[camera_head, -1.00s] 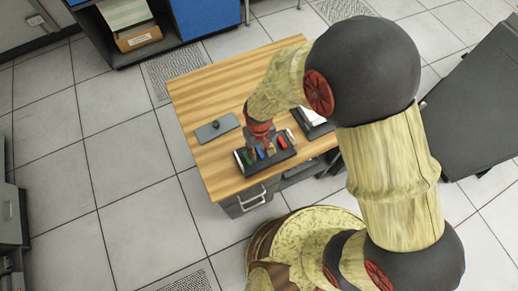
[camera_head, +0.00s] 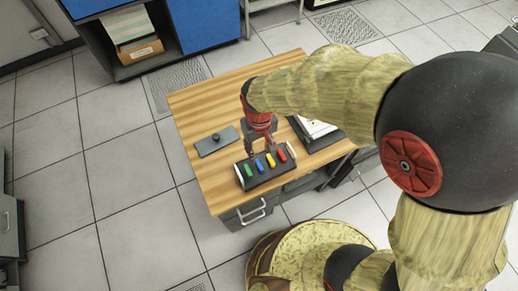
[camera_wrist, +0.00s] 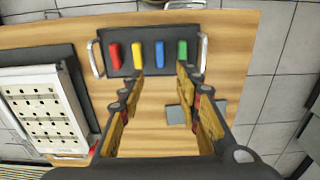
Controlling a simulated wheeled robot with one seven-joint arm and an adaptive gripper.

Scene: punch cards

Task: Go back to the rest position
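My gripper (camera_head: 262,148) is above the wooden table (camera_head: 196,97), behind a dark tray in the head view. In the wrist view my gripper (camera_wrist: 168,82) has its two fingers well apart, with bare wood showing between them. The dark tray (camera_head: 272,179) has white side handles and carries a green, a blue, a yellow and a red block in a row. The tray also shows at the top of the wrist view (camera_wrist: 145,66), beyond the fingertips. Nothing is held.
A grey plate with a dark knob (camera_head: 216,141) lies left of the tray. A black holder with white punch cards (camera_head: 318,130) is to the right, also in the wrist view (camera_wrist: 40,105). A dark shelf with folders (camera_head: 137,50) stands behind, with open tiled floor on the left.

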